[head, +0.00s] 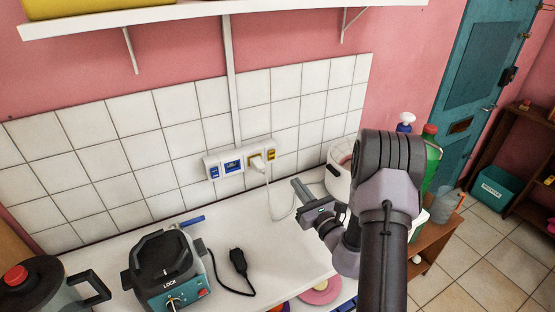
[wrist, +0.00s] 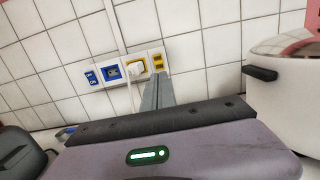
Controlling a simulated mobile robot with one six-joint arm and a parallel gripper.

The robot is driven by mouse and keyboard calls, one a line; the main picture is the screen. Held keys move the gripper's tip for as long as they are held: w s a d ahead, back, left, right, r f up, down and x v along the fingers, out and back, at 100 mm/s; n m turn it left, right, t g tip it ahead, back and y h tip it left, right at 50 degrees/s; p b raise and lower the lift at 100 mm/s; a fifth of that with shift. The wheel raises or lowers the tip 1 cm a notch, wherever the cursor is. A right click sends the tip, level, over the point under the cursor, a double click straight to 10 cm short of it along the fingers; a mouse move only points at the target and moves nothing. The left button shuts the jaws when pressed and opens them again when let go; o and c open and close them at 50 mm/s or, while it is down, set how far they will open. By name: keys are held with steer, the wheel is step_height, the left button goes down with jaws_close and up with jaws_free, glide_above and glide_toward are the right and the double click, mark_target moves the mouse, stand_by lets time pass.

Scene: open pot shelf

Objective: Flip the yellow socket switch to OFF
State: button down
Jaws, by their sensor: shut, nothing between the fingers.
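The socket panel (head: 238,159) is a white strip on the tiled wall behind the counter, with blue parts at its left and yellow parts at its right. The yellow switch (head: 271,155) is at its right end, beside a socket holding a white plug (head: 257,163). In the wrist view the yellow switch (wrist: 158,61) shows just above my fingertips; its position cannot be read. My gripper (head: 296,184) is shut and empty, in front of and below the panel's right end. In the wrist view my shut fingers (wrist: 157,78) point up toward the switch; touch cannot be told.
A white cord (head: 270,195) hangs from the plug. A white pot (head: 338,180) stands close right of my gripper. A teal appliance marked LOCK (head: 172,270) and a loose black plug (head: 237,258) are at left. A shelf (head: 190,15) hangs above.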

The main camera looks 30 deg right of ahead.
steer(key=b, duration=0.1)
glide_toward(273, 148)
steer(key=w, duration=0.5)
steer(key=shift+w+a+f, duration=0.25)
steer(key=shift+w+f, duration=0.1)
steer(key=shift+w, duration=0.05)
steer(key=shift+r, duration=0.1)
steer(key=shift+w+r, duration=0.3)
steer(key=shift+r, duration=0.4)
steer(key=shift+d, duration=0.15)
